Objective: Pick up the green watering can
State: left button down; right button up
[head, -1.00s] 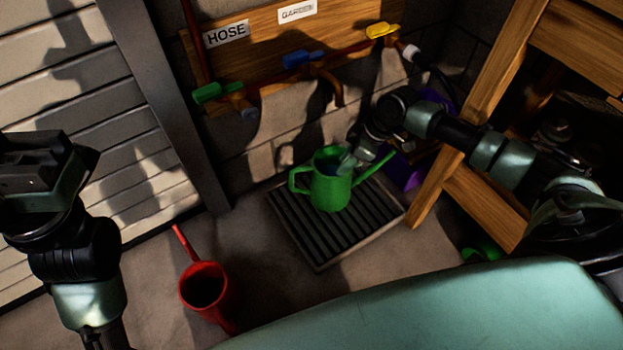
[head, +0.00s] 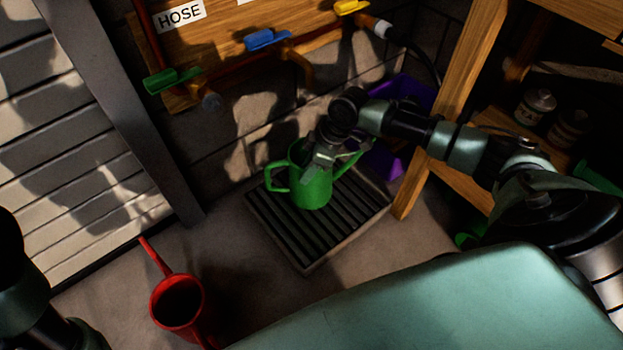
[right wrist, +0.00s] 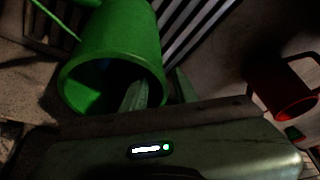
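The green watering can (head: 312,190) stands upright on the slatted drain grate (head: 290,238). Its handle is on the left and its spout points right, partly behind my gripper. My right gripper (head: 322,158) is at the can's top rim, pointing down. In the right wrist view, the can (right wrist: 118,45) shows its open mouth. There the right gripper (right wrist: 159,75) has one finger inside the mouth and the other outside the wall, with a gap between them. The wall runs between the fingers; contact is unclear. Only part of my left arm shows at the left edge; its gripper is out of frame.
A red watering can (head: 178,300) stands on the floor at the lower left. A wooden rack (head: 450,105) is close on the right, with a purple container (head: 385,158) behind the grate. A hose board (head: 225,40) hangs on the wall behind. Bare floor lies left of the grate.

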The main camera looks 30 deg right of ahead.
jog(key=shift+r, duration=0.1)
jog(key=shift+c, duration=0.3)
grip_shut()
dwell(0.9)
jog(key=shift+w+r, duration=0.15)
